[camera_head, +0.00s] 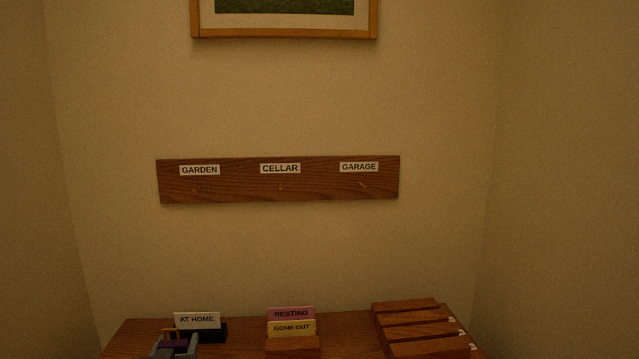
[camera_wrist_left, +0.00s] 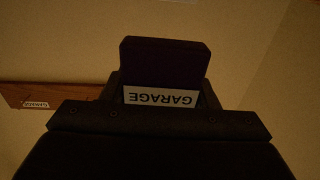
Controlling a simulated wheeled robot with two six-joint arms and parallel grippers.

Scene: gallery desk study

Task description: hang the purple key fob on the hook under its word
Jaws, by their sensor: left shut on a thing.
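My left gripper (camera_head: 175,348) is at the bottom left of the head view, low over the desk. It is shut on the purple key fob (camera_head: 173,343), whose brass-coloured loop stands up above it. In the left wrist view the fob (camera_wrist_left: 165,62) looks dark and carries a white label reading GARAGE, upside down. The wooden hook rail (camera_head: 320,192) is on the wall, well above the gripper. It has the words GARDEN (camera_head: 199,170), CELLAR (camera_head: 280,168) and GARAGE (camera_head: 359,167), each with a small hook beneath. The hooks look empty. My right gripper is out of view.
On the desk (camera_head: 135,335) stand an AT HOME card (camera_head: 197,320) in a black holder, RESTING (camera_head: 291,313) and GONE OUT (camera_head: 292,328) cards, and a stepped wooden rack (camera_head: 420,330) at right. A framed picture (camera_head: 285,36) hangs above the rail. The wall between rail and desk is clear.

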